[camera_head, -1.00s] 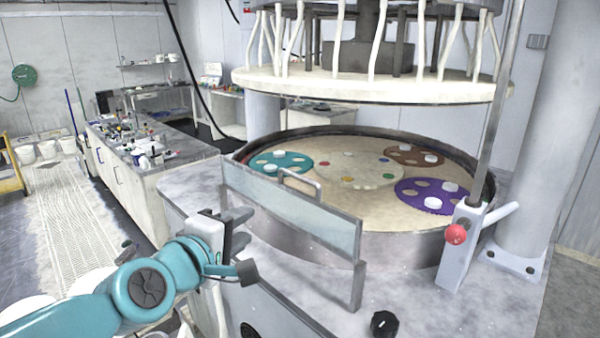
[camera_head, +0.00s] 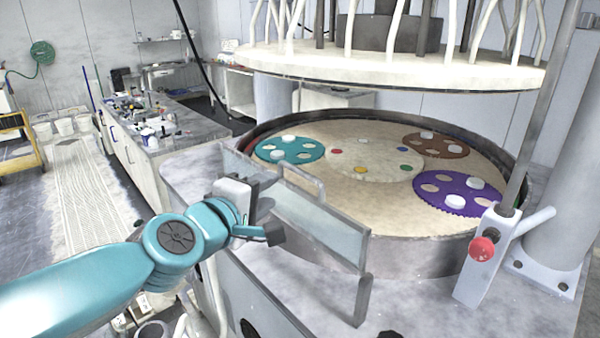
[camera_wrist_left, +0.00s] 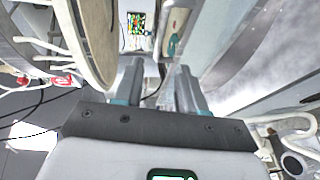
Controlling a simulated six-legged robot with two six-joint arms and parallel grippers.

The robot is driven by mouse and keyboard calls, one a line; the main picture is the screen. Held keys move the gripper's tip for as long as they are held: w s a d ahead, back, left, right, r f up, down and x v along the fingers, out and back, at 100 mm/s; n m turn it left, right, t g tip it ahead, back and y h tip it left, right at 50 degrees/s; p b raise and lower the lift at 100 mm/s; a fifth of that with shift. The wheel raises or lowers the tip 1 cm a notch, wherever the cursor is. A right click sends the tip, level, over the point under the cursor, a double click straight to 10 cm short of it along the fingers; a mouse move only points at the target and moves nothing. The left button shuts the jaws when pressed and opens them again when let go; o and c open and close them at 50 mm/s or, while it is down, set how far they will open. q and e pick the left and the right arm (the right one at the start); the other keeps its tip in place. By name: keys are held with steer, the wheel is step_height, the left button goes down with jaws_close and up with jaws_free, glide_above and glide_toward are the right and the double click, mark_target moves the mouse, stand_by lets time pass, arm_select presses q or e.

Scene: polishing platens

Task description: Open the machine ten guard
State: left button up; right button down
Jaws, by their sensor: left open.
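The guard (camera_head: 325,228) is a low, clear upright panel in a grey frame. It stands along the near side of the round polishing platen (camera_head: 345,205). A bar handle (camera_head: 303,178) sits on its top edge. My left gripper (camera_head: 268,192) is open, close to the left part of the guard and left of the handle. In the head view it covers part of the panel; I cannot tell whether it touches it. The left wrist view shows its two fingers (camera_wrist_left: 158,88) apart with nothing clearly between them. My right gripper is out of view.
A large round upper head (camera_head: 390,68) hangs over the platen. A post with a red knob (camera_head: 482,248) stands at the right. Teal (camera_head: 290,157) and purple (camera_head: 440,188) carriers lie on the platen. A cluttered bench (camera_head: 180,135) stands at the back left.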

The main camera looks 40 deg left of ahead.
mark_target(299, 173)
arm_select(q)
steer(key=b+x, duration=0.1)
steer(key=x, duration=1.2)
steer(key=shift+w+d+f+b, duration=0.1)
steer(key=shift+w+f+b, duration=0.05)
steer(key=shift+w+b, duration=0.25)
steer(key=shift+s, duration=0.1)
jaws_close()
